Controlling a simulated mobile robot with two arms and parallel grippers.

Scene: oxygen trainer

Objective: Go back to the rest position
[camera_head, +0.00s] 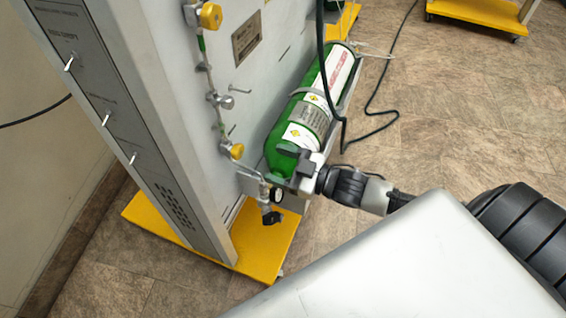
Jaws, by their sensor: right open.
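My right gripper (290,172) is in front of the near end of a green oxygen cylinder (277,142), and its arm comes in from the right. Its jaws are open, though the fingers are small and dark here. I cannot tell whether they touch the cylinder. The cylinder lies along the side of a grey trainer cabinet (270,25), with white labels on its body. A small gauge with a black knob (270,215) hangs just left of and below the gripper. My left gripper is not in view.
The cabinet stands on a yellow base (262,255). Yellow valve knobs (210,16) and piping run down its side. A dark hose (345,135) loops beside the cylinder to the floor. Another yellow wheeled base (480,10) is at the top right. The tiled floor (450,110) at right is clear.

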